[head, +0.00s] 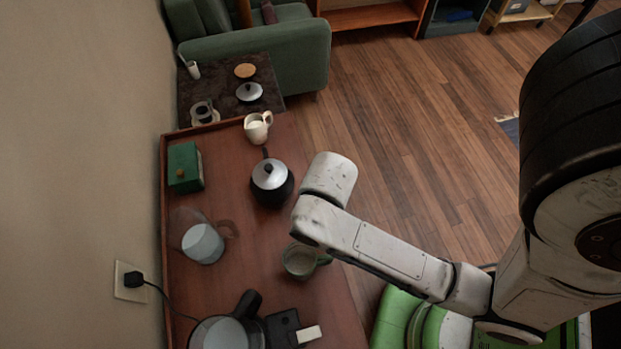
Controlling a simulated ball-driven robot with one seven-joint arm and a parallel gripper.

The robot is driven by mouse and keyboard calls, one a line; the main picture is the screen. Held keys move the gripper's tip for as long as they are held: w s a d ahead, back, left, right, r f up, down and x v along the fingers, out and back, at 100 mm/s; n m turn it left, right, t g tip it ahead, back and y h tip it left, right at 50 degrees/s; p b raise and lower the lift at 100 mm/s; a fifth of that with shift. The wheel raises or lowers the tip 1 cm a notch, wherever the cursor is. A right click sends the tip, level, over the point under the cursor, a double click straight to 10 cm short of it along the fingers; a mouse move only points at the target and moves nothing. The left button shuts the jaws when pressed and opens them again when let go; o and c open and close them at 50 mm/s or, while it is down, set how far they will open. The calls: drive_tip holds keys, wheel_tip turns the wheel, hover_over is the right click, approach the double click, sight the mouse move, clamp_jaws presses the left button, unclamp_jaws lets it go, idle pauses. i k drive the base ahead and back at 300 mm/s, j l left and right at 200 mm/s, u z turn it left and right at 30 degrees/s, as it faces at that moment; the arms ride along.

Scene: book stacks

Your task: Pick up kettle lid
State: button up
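A black pot-like kettle (272,190) with a long dark handle stands on the wooden table. A silver domed lid with a black knob (269,171) sits on top of it. A similar silver lid with a dark knob (249,93) lies on the dark side table at the back; I cannot tell which is the kettle lid. My white arm reaches in from the right, and its bent part is just right of the black kettle. I cannot make out my gripper or its fingers.
The wooden table (228,285) also holds a cream jug (257,131), green box (185,164), glass pitcher (203,243), green-rimmed cup (298,261) and a corded appliance (220,334). A cup (203,112) and wooden disc (245,71) are behind. Open floor (430,130) lies right.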

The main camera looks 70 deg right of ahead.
sight(247, 92)
drive_tip(key=k+j+u, duration=0.2)
drive_tip(key=k+j, duration=0.4)
drive_tip(key=j+z, duration=0.1)
drive_tip(key=z, duration=1.15)
drive_tip(key=i+l, duration=0.15)
drive_tip(key=i, duration=0.45)
drive_tip(key=i+l, duration=0.15)
drive_tip(key=i, duration=0.45)
drive_tip(key=i+l, duration=0.15)
drive_tip(key=i, duration=0.45)
drive_tip(key=i+l, duration=0.15)
drive_tip(key=i, duration=0.45)
drive_tip(key=i+u, duration=0.1)
drive_tip(key=u, duration=0.3)
drive_tip(key=i+u, duration=0.1)
drive_tip(key=u, duration=0.3)
drive_tip(key=i+l+u, duration=0.1)
drive_tip(key=u, duration=0.35)
